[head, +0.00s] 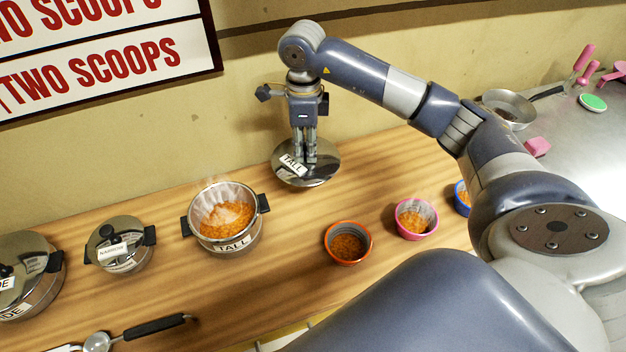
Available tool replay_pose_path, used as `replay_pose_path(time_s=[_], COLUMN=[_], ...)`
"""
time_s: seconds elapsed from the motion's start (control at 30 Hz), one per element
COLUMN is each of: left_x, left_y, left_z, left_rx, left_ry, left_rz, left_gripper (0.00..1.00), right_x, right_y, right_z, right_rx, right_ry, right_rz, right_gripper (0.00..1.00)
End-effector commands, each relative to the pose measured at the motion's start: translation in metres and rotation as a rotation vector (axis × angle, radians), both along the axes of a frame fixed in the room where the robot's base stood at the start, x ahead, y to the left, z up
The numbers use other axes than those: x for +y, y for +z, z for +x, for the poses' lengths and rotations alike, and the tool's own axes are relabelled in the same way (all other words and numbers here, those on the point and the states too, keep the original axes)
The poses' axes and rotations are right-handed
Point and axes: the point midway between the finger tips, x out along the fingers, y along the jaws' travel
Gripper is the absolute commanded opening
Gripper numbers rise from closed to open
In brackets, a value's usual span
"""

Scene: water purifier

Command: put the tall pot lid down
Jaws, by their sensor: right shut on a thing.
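The tall pot lid (318,175) is a round shiny metal lid with a white "TALL" label, at the back of the wooden counter near the wall. My right gripper (304,158) points down over it and is shut on its knob, which the fingers hide. The lid looks level and at or very near the counter top; I cannot tell if it touches. The tall pot (228,245) stands uncovered to the left of the lid, with orange contents and steam. My left gripper is not in view.
The narrow pot (120,250) and a wide pot (30,280), both lidded, stand at left. Orange (348,243), pink (415,218) and blue (462,198) cups stand right of the tall pot. A black-handled scoop (130,333) lies in front. Bare wood surrounds the lid.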

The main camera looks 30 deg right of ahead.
Motion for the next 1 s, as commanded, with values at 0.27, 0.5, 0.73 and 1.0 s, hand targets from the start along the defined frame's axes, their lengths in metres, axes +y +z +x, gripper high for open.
replay_pose_path(time_s=[0.27, 0.5, 0.73, 1.0], left_x=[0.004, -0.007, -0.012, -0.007], left_y=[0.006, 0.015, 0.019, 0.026], left_z=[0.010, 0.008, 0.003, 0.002], left_rx=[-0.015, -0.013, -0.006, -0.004], left_ry=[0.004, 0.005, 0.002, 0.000], left_rz=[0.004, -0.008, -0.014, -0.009], left_gripper=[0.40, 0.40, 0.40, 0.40], right_x=[-0.025, -0.027, -0.027, -0.026], right_y=[-0.006, -0.042, -0.069, -0.101], right_z=[0.009, 0.009, 0.010, 0.009], right_rx=[0.000, 0.005, 0.000, 0.003], right_ry=[-0.353, -0.394, -0.391, -0.389], right_rz=[0.001, 0.000, 0.000, 0.001], right_gripper=[0.00, 0.00, 0.00, 0.00])
